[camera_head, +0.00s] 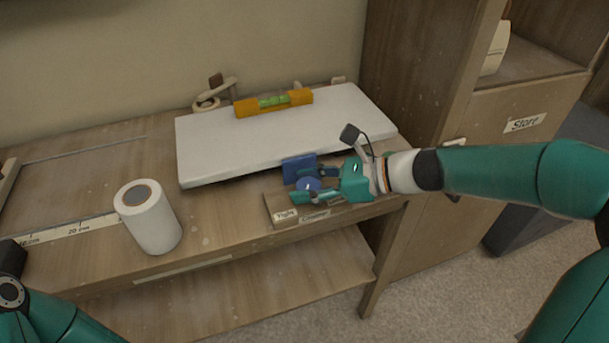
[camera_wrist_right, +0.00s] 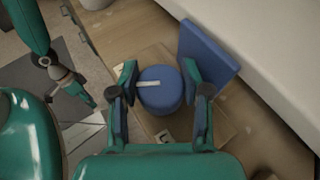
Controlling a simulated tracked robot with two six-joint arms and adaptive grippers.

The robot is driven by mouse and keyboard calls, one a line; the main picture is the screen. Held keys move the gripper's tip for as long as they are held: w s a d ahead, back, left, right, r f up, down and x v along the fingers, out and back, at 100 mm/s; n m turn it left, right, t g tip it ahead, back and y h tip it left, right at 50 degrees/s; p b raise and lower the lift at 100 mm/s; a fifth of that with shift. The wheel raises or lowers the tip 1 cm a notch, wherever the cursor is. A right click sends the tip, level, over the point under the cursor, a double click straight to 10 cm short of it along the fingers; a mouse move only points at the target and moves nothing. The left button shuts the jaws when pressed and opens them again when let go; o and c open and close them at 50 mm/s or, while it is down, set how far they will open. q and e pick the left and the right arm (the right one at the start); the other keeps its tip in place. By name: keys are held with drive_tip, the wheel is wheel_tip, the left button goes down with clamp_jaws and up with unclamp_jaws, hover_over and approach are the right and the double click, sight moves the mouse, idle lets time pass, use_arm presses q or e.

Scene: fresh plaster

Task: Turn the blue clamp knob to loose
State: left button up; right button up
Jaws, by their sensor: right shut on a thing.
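The blue clamp knob (camera_head: 308,184) sits on a wooden block (camera_head: 281,205) at the bench's front edge. In the right wrist view the round knob (camera_wrist_right: 160,97) has a pale pointer line on top, running toward the left finger. My right gripper (camera_head: 318,183) reaches in from the right and is shut on the knob, one finger on each side. A "Tight" label (camera_head: 286,215) is on the block's left end; the loose mark cannot be read. My left gripper (camera_wrist_right: 84,93) shows small in the right wrist view, away from the knob; its jaws are unclear.
A blue plate (camera_head: 293,165) stands behind the knob. A white board (camera_head: 220,150) lies behind it, bearing an orange spirit level (camera_head: 245,107). A white roll (camera_head: 151,222) stands at left near a ruler strip (camera_head: 80,231). A "Store" cabinet (camera_head: 500,150) is at right.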

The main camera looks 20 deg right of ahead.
drive_tip(key=n+g+y+p, duration=0.1)
drive_tip(key=n+g+p, duration=0.1)
drive_tip(key=g+p, duration=0.1)
drive_tip(key=n+g+p, duration=0.2)
drive_tip(key=n+p, duration=0.1)
drive_tip(key=p, duration=0.1)
drive_tip(key=shift+d+r+g+y, duration=0.1)
drive_tip(key=shift+r+g+y, duration=0.1)
drive_tip(key=shift+g+y, duration=0.2)
drive_tip(key=shift+f+n+g+p, duration=0.2)
drive_tip(key=shift+n+g+p, duration=1.2)
drive_tip(key=shift+g+p, duration=0.15)
drive_tip(key=o, duration=0.9)
drive_tip(key=shift+d, duration=0.1)
drive_tip(key=shift+w+d+r, duration=0.15)
drive_tip(key=shift+d+r, duration=0.1)
drive_tip(key=shift+d, duration=0.15)
drive_tip(key=shift+v, duration=3.4)
drive_tip(key=shift+c, duration=0.2)
